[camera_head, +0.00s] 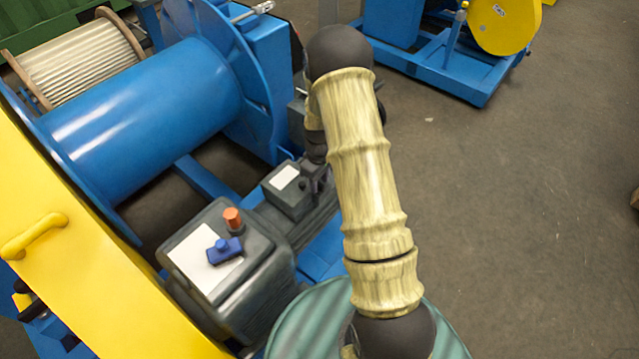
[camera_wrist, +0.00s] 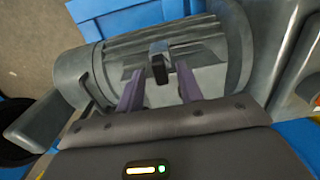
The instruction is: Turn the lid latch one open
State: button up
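A small dark latch-like piece (camera_wrist: 159,63) stands on a grey rounded housing (camera_wrist: 210,47) in the wrist view. I cannot tell for sure whether it is lid latch one. My gripper (camera_wrist: 161,72) has its two purple-grey fingers spread, one on each side of this piece. Clear gaps show between it and the fingers, and they do not appear to touch it. In the head view my arm hides the gripper, and I cannot make out the latch there.
A grey control box (camera_head: 240,275) with an orange button (camera_head: 233,217) and blue knob (camera_head: 224,249) stands left of my arm. A smaller box (camera_head: 290,190) is behind it. A blue drum (camera_head: 150,105) and yellow panel (camera_head: 85,270) fill the left.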

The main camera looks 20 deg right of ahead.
jog(key=shift+f, duration=0.65)
grip_shut()
